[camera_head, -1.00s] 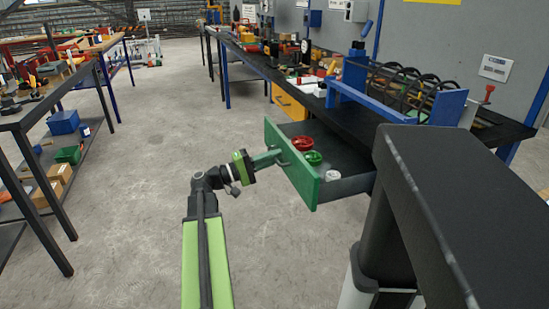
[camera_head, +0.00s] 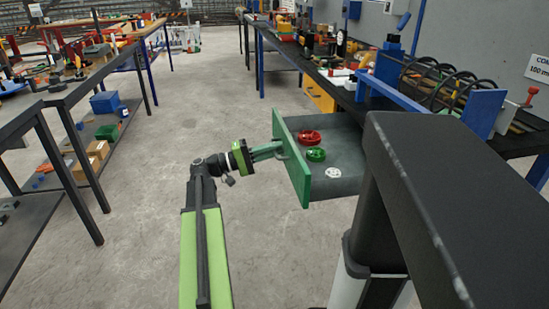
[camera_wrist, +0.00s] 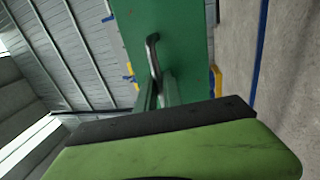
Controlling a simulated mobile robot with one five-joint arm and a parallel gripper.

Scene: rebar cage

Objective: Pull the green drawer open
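The green drawer (camera_head: 291,160) is pulled well out from under the dark workbench (camera_head: 346,98). Its front faces left, and its grey inside holds a red bowl (camera_head: 309,136), a green bowl (camera_head: 316,154) and a small white item (camera_head: 333,173). My gripper (camera_head: 276,150) is at the drawer front, with its green fingers at the handle. In the wrist view the dark handle (camera_wrist: 153,50) runs down to the fingers (camera_wrist: 158,92), which lie on either side of its lower end. The exact contact is too small to see.
A shelved bench (camera_head: 75,95) with blue, green and cardboard boxes stands at the left. A yellow-orange drawer (camera_head: 319,94) is farther along the workbench. A blue frame with black rings (camera_head: 440,90) stands on the bench top. The grey floor (camera_head: 215,110) between the benches is clear.

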